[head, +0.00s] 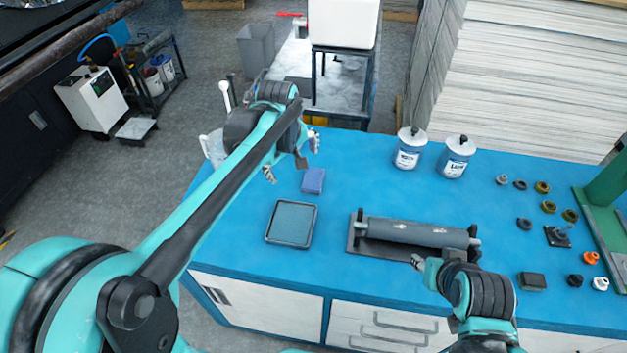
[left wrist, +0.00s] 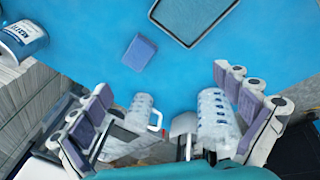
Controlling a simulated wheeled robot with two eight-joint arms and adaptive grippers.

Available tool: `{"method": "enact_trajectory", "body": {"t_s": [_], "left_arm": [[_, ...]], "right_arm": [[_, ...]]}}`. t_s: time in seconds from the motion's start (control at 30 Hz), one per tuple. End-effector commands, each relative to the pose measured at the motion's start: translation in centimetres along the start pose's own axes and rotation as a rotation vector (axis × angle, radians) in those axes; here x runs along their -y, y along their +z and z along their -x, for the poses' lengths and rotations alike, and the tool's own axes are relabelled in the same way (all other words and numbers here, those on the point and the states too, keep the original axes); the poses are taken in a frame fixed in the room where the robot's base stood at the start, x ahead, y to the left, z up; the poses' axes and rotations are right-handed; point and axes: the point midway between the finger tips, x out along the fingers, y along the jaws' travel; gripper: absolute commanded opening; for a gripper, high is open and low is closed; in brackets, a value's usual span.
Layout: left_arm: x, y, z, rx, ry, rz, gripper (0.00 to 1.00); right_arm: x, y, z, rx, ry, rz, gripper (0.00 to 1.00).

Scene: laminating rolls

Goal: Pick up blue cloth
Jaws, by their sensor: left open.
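The blue cloth (head: 313,181) is a small folded blue-purple square lying flat on the blue tabletop, left of the middle. It also shows in the left wrist view (left wrist: 140,52), ahead of the fingers. My left gripper (head: 290,160) is open and empty, above the table to the left of the cloth and apart from it. Its two spread fingers show in the left wrist view (left wrist: 168,110). My right gripper (head: 420,263) is near the roller at the front of the table; whether its fingers are open or shut is too small to tell.
A shallow dark-rimmed tray (head: 270,238) lies in front of the cloth. A grey roller (head: 415,233) rests on a stand to the right. Two white containers (head: 409,148) (head: 456,157) stand behind. Several small parts and a green frame (head: 607,185) are at the right. The table between cloth and roller is clear.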

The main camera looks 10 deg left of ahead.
Motion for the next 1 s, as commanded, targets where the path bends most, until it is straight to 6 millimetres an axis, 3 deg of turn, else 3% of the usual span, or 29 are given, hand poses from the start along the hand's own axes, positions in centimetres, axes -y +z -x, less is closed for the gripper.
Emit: {"method": "enact_trajectory", "body": {"t_s": [0.03, 0.2, 0.4, 0.6, 1.0], "left_arm": [[-1.6, -1.1, -1.3, 0.019, -0.023, 0.071, 1.0], [-5.6, -3.6, -6.5, 0.068, -0.116, 0.335, 1.0], [-8.2, -5.1, -12.6, 0.092, -0.219, 0.588, 1.0], [-9.0, -5.4, -15.6, 0.093, -0.269, 0.705, 1.0], [-8.2, -4.5, -19.5, 0.093, -0.274, 0.716, 1.0]], "right_arm": [[0.0, 0.0, 0.0, 0.0, 0.0, 0.0, 0.4], [0.0, -0.1, 0.1, 0.0, 0.0, 0.0, 0.4], [0.0, -0.1, 0.2, 0.0, 0.0, 0.0, 0.4], [0.0, -0.1, 0.2, 0.0, 0.0, 0.0, 0.4], [0.0, 0.8, -1.1, 0.0, 0.0, 0.0, 0.4]]}}
